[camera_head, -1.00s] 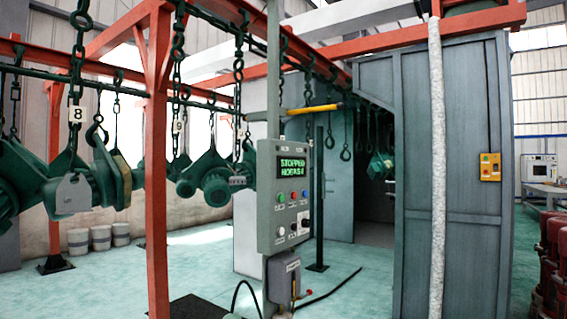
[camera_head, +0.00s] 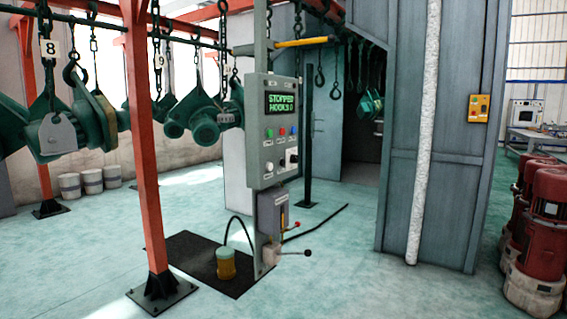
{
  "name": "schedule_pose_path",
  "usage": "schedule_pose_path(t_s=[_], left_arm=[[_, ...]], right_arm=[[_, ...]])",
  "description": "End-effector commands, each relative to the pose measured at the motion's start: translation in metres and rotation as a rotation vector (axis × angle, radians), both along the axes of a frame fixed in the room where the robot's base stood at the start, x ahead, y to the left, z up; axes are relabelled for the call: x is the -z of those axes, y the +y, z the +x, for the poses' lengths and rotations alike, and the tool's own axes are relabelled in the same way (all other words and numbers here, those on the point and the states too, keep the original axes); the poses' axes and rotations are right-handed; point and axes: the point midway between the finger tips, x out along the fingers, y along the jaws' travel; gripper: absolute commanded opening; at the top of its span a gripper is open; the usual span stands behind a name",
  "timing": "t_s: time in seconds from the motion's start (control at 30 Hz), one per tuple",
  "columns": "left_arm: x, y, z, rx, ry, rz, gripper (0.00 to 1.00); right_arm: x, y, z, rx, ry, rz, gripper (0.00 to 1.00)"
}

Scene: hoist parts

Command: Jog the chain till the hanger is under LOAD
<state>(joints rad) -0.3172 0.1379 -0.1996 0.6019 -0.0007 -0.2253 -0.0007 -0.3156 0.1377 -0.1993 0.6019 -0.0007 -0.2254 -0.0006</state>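The grey control panel (camera_head: 272,130) stands on a post in the middle. Its green-lit display (camera_head: 281,103) reads STOPPED on the top line and a HOOK number, seemingly 3.0, below. Small green, red and blue buttons and a dark knob (camera_head: 292,158) sit under it. The overhead chain (camera_head: 100,37) carries hangers with green parts. The hanger tagged 8 (camera_head: 48,49) hangs at the left, and one with a tag like 9 (camera_head: 160,61) hangs behind the red post. No LOAD marking is legible. Neither of my grippers is in view.
A red post (camera_head: 141,150) stands left of the panel. A grey booth (camera_head: 445,130) and red machines (camera_head: 538,230) are at the right. Floor in front is clear.

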Motion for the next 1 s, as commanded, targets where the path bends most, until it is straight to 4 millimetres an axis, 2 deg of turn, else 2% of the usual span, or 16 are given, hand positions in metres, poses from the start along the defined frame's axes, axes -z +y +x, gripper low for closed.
schedule_pose_path(t_s=[0.33, 0.6, 1.0], left_arm=[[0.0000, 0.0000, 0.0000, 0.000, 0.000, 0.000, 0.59], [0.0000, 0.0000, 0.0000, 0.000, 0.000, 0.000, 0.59], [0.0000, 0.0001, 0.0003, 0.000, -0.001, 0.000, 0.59]], right_arm=[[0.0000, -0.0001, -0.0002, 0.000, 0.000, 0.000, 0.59], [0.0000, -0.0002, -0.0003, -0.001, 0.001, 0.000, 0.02], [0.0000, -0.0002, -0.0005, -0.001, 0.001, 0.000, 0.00]])
